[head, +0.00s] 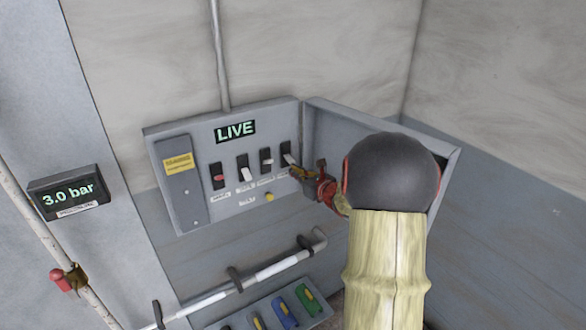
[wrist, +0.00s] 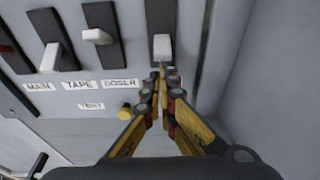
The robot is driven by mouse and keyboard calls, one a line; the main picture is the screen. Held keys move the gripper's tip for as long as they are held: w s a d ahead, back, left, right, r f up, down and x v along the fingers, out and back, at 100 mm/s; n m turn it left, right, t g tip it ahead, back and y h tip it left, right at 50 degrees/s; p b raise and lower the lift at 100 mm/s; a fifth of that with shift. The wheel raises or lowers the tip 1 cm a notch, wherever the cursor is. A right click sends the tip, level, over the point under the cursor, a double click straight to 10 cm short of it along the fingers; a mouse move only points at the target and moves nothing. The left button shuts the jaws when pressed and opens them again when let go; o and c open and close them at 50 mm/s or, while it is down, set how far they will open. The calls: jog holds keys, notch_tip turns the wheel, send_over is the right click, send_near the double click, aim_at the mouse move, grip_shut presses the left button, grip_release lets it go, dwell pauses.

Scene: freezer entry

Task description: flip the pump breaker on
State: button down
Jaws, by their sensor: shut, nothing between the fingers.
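The grey breaker panel (head: 225,203) has a row of switches under a LIVE display. In the wrist view, labels read MAIN, TAPE and DOSER. The rightmost breaker (wrist: 163,46), with a white lever on a black plate, has its label hidden by my gripper; from its place it appears to be the pump breaker. Its lever sits low on the plate in the wrist view. It also shows in the head view (head: 289,160). My gripper (wrist: 162,70) is shut and empty, its fingertips just below that lever. I cannot tell if they touch it.
The panel's open door (head: 330,125) stands right of my gripper, close to my wrist. A yellow TEST button (wrist: 125,110) is left of the fingers. Below are a white bar (head: 270,268) and several coloured handles (head: 284,312). A 3.0 bar gauge (head: 68,193) is at left.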

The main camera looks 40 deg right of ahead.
aim_at(291, 161)
jog(key=r+g+p, duration=0.1)
jog(key=p, duration=0.2)
jog(key=r+g+p, duration=0.1)
jog(key=g+p, duration=0.1)
jog(key=p, duration=0.2)
jog(key=r+g+y+p, duration=0.1)
jog(key=p, duration=0.3)
jog(key=shift+s+r+g, duration=0.3)
jog(key=shift+s+g, duration=0.05)
jog(key=shift+g, duration=0.05)
jog(key=shift+p, duration=0.3)
jog(key=shift+r+p, duration=0.55)
jog(key=shift+r, duration=0.3)
jog(key=shift+w+r, duration=0.1)
